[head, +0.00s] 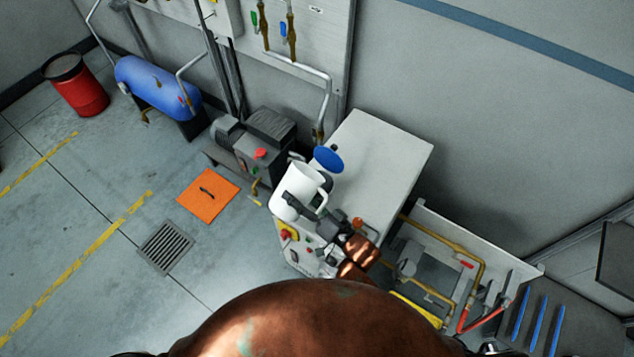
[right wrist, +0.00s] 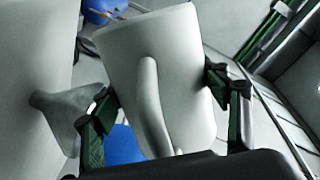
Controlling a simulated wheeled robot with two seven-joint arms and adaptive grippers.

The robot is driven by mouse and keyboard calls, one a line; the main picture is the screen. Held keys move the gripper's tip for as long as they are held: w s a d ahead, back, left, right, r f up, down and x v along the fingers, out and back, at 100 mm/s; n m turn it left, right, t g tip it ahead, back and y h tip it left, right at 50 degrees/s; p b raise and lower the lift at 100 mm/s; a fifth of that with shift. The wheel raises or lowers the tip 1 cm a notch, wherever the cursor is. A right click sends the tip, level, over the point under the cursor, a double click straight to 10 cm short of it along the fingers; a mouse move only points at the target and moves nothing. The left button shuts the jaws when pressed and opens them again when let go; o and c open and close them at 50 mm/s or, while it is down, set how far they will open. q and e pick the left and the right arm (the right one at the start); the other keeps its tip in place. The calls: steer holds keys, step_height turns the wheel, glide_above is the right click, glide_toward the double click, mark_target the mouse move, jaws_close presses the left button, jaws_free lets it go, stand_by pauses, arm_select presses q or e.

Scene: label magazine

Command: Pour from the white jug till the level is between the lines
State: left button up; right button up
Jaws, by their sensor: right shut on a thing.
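The white jug (head: 297,190) is above the near left end of the light grey cabinet. My right gripper (head: 318,217) is shut on it. In the right wrist view, the jug (right wrist: 175,65) sits between the two fingers of the gripper (right wrist: 165,108), its handle facing the camera. It leans a little in that picture. A blue round thing (head: 327,159) shows just behind the jug; I cannot tell whether it is a lid or an opening. No level lines and no liquid are readable. My left gripper is not in view.
The cabinet top (head: 385,155) is clear to the right. Its front carries a yellow and red switch (head: 288,235). A dark pump (head: 255,140) stands to the left. An open tray with pipes (head: 440,262) is at the right. An orange mat (head: 208,195) lies on the floor.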

steer(key=shift+a+r+m+p, duration=0.15)
steer(key=shift+r+m+p, duration=0.1)
steer(key=shift+m+p, duration=0.5)
steer(key=shift+w+m+p, duration=0.1)
steer(key=shift+m+p, duration=1.1)
steer(key=shift+m, duration=0.15)
stand_by(0.6)
steer(key=shift+w+f, duration=0.1)
steer(key=shift+d+f+m, duration=0.25)
steer(key=shift+f+m, duration=0.05)
steer(key=shift+f, duration=0.15)
steer(key=shift+w, duration=0.1)
stand_by(0.7)
